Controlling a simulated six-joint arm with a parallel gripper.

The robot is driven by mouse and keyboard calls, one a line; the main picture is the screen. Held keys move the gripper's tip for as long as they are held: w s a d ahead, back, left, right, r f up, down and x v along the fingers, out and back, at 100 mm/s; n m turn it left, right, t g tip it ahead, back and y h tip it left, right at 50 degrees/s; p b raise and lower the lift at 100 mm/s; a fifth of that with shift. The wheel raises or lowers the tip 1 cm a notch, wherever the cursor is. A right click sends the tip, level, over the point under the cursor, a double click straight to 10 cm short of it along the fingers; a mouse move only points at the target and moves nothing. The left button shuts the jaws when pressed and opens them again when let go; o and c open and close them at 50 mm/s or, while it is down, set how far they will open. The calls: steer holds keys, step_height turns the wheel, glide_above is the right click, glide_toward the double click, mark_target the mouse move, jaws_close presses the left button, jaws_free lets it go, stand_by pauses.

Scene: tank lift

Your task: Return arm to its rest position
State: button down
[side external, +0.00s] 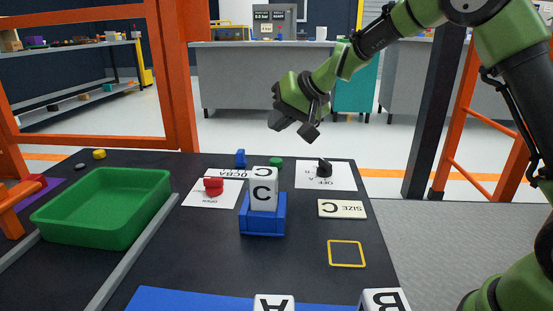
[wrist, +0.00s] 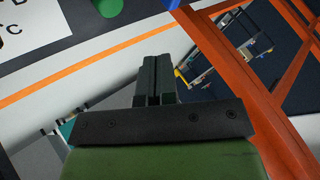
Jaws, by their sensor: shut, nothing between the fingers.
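My green arm reaches in from the right in the side external view. My gripper (side external: 308,131) hangs above and beyond the far edge of the black table (side external: 210,264), clear of everything on it. In the wrist view my gripper (wrist: 157,72) has its dark fingers together with nothing between them. A white block marked C (side external: 264,190) stands in a blue holder (side external: 262,222) near the table's middle.
A green tray (side external: 105,235) sits at the left. A red knob (side external: 213,186) and a black knob (side external: 324,167) stand on white cards. White blocks A (side external: 274,302) and B (side external: 384,299) are at the front. An orange frame (side external: 173,75) rises behind at left.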

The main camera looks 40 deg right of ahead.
steer(key=s+a+r+n, duration=0.1)
steer(key=s+a+r, duration=0.1)
steer(key=s+r, duration=0.35)
steer(key=s+a+r, duration=0.1)
steer(key=s+r, duration=0.2)
steer(key=s, duration=0.5)
steer(key=s+f+g+h, duration=0.1)
steer(key=s+f, duration=0.1)
steer(key=s, duration=1.5)
steer(key=shift+s+d+f, duration=0.15)
steer(key=shift+d+f, duration=0.1)
steer(key=shift+f, duration=0.05)
